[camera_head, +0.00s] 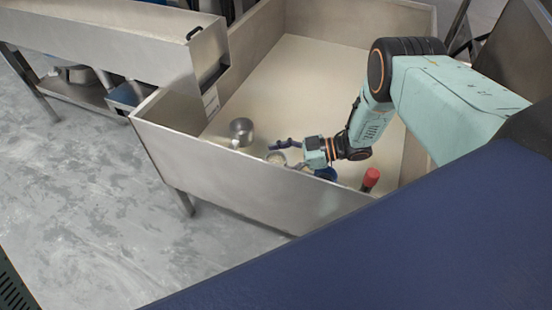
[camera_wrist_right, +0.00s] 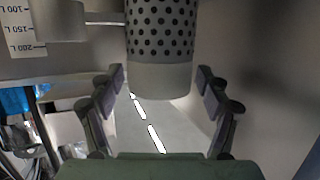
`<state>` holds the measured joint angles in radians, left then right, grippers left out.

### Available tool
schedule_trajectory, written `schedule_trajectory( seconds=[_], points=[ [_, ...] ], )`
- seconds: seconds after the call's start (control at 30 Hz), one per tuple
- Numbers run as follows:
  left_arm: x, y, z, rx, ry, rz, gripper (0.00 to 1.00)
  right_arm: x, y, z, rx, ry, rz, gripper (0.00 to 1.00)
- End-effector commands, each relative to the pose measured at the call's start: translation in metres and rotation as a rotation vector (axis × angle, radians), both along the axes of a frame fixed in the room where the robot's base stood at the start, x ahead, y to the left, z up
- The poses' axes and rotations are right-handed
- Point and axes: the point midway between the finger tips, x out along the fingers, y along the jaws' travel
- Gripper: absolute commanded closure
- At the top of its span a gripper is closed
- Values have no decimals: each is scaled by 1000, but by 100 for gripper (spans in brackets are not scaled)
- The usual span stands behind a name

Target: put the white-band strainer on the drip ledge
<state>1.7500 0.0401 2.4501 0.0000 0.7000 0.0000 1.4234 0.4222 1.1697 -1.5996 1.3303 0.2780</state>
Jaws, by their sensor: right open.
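A perforated strainer with dark holes and a plain pale band (camera_wrist_right: 160,80) fills the upper middle of the right wrist view. Its top is cut off by the frame. My right gripper (camera_wrist_right: 165,85) is open, with one finger on each side of the strainer's banded end and gaps showing to both fingers. In the head view my right gripper (camera_head: 288,154) is low inside the steel bin, around a small pale round thing (camera_head: 275,158) that looks like the strainer. I cannot make out the drip ledge. My left gripper is not in view.
A metal pot (camera_head: 241,130) stands left of the gripper on the beige bin floor. A red-topped cylinder (camera_head: 371,178) and a blue thing (camera_head: 326,173) are close by on the right. Steel bin walls (camera_head: 250,185) surround them. The far bin floor is clear.

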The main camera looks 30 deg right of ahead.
Motion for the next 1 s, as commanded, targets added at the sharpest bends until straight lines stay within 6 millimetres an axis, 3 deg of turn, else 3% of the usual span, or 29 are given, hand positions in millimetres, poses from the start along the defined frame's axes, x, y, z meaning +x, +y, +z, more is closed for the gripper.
schedule_trajectory(
  seconds=[0.33,0.8,1.0],
  points=[
    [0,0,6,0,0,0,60,-1,-2,6,0,1,-1,24],
    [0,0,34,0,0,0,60,-39,-82,33,-1,1,-3,24],
    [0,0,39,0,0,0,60,-49,-100,38,0,1,-1,24]
  ],
)
